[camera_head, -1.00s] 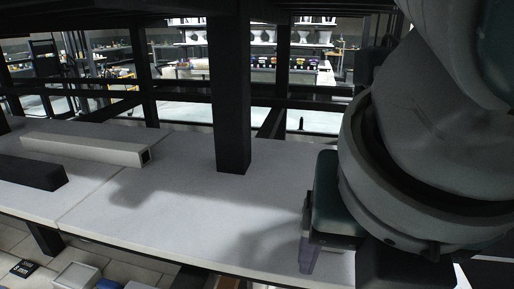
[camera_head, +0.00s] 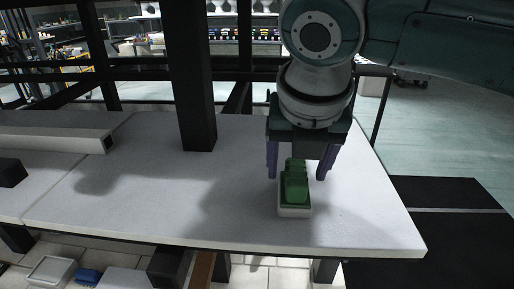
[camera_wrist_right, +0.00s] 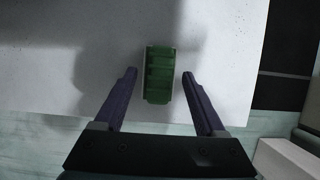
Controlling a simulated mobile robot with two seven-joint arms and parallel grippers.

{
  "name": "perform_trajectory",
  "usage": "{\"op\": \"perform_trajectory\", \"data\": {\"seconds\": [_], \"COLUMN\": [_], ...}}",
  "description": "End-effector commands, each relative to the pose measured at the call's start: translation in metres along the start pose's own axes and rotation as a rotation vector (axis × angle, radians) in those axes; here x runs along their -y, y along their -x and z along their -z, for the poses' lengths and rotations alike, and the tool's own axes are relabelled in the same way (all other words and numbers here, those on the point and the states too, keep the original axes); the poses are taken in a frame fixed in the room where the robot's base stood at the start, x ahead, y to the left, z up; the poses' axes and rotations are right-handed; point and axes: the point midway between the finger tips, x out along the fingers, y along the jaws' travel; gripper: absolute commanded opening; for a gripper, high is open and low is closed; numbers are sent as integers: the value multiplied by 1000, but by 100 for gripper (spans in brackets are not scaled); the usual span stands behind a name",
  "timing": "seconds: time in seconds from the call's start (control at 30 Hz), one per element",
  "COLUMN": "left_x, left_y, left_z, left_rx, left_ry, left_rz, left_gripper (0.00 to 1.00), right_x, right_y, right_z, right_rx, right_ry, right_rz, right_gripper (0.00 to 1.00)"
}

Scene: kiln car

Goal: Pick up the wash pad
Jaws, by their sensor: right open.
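The wash pad (camera_head: 294,188) has a ridged green top over a pale base and lies on the white shelf slab (camera_head: 225,225) near its right end. In the right wrist view the pad (camera_wrist_right: 159,75) lies between and ahead of the two fingertips. My right gripper (camera_head: 296,176) is open, with its purple fingers pointing down, one on either side of the pad in the picture. In the right wrist view the gripper (camera_wrist_right: 159,74) is empty, with gaps on both sides of the pad. My left gripper is not in view.
A dark post (camera_head: 194,105) stands on the slab left of my right arm. A pale square beam (camera_head: 55,138) and a dark block (camera_head: 10,172) lie at the left. The slab's right and front edges are close to the pad. Bins (camera_head: 50,272) stand below.

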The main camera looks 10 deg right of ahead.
Motion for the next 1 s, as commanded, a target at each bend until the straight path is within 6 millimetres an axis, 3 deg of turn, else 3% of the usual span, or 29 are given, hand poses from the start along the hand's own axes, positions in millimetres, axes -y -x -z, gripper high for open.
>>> {"op": "perform_trajectory", "data": {"seconds": [0.17,0.43,1.0], "left_x": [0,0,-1], "left_y": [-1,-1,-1], "left_z": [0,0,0], "left_rx": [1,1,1], "left_ry": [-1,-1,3], "left_rz": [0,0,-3], "left_gripper": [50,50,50], "right_x": [0,0,0], "right_y": [-20,-23,-22], "right_z": [0,0,0], "right_rx": [0,1,1], "right_ry": [0,1,0], "right_rz": [2,0,0], "right_gripper": [72,72,8]}}
